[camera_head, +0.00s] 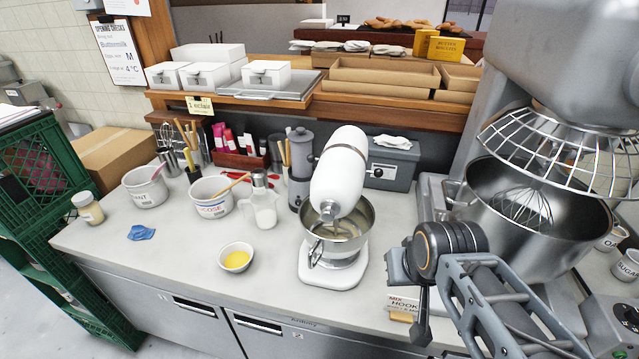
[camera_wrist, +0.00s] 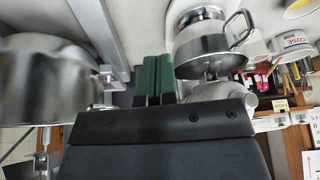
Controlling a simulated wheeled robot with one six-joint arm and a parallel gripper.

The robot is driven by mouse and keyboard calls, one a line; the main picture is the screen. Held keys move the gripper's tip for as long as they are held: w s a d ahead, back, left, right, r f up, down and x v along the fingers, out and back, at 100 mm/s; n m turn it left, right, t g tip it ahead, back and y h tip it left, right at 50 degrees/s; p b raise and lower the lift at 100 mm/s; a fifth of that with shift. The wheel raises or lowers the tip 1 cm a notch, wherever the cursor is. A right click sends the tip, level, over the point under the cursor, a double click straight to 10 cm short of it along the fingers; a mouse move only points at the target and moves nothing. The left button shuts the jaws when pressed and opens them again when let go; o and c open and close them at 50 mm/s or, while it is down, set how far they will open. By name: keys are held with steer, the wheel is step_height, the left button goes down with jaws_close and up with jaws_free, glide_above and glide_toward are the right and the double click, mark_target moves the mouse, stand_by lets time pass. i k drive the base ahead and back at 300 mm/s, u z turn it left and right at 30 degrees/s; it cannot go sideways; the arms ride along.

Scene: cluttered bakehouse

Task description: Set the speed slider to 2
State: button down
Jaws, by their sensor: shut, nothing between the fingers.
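The white stand mixer (camera_head: 341,170) stands on the counter with its steel bowl (camera_head: 338,225) under the tilted head. A dark band runs round its head. I cannot make out a speed slider or its markings in either view. In the wrist view the mixer's steel bowl (camera_wrist: 208,45) with its handle shows upside down beyond my fingers. My gripper (camera_wrist: 153,72) shows there as two dark green fingers, shut together with nothing between them. In the head view my arm is at the right of the mixer, and the fingertips cannot be made out.
A big floor mixer with a large steel bowl (camera_head: 535,215) and wire guard stands close at the right. A sign card (camera_head: 403,306) lies near my arm. A bowl of yellow liquid (camera_head: 236,258), a milk jug (camera_head: 263,208) and pots (camera_head: 211,196) stand left.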

mark_target(310, 158)
steer(key=u, duration=0.7)
steer(key=k, duration=0.95)
steer(key=u, duration=3.45)
steer(key=i, duration=0.1)
steer(key=z, duration=2)
steer(key=i, duration=1.1)
steer(key=z, duration=1.3)
steer(key=i, duration=0.9)
steer(key=z, duration=0.95)
